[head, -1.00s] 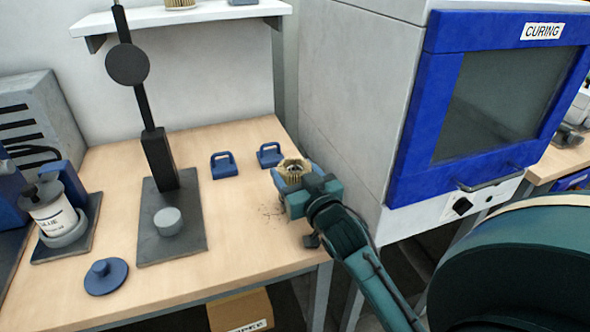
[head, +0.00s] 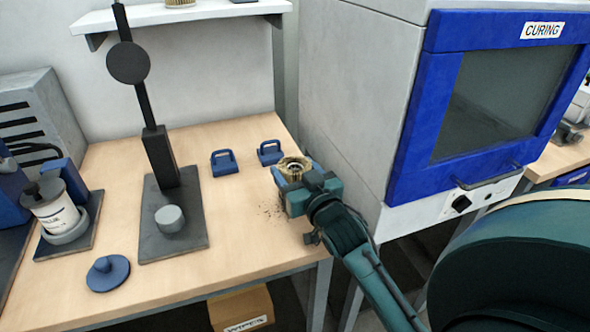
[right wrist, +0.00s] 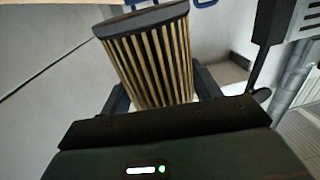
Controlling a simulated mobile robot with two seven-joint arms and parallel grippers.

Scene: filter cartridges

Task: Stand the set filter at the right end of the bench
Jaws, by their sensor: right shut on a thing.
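The filter (head: 293,167) has a tan pleated body and a ring-shaped end with a dark centre. It is at the right end of the wooden bench (head: 235,255). My right gripper (head: 300,181) is shut on it from the front right. In the right wrist view the filter (right wrist: 150,58) sits between the two dark fingers (right wrist: 160,92), with a dark cap at its upper end. A blue piece shows around the filter's lower part, mostly hidden. I cannot tell whether the filter's base touches anything. My left gripper is not in view.
Two blue handled blocks (head: 224,163) (head: 270,152) stand behind and left of the filter. Dark specks lie on the bench just left of the gripper. A black stand (head: 160,160) is farther left, with a blue lid (head: 108,273) in front. The curing oven (head: 400,190) is close on the right.

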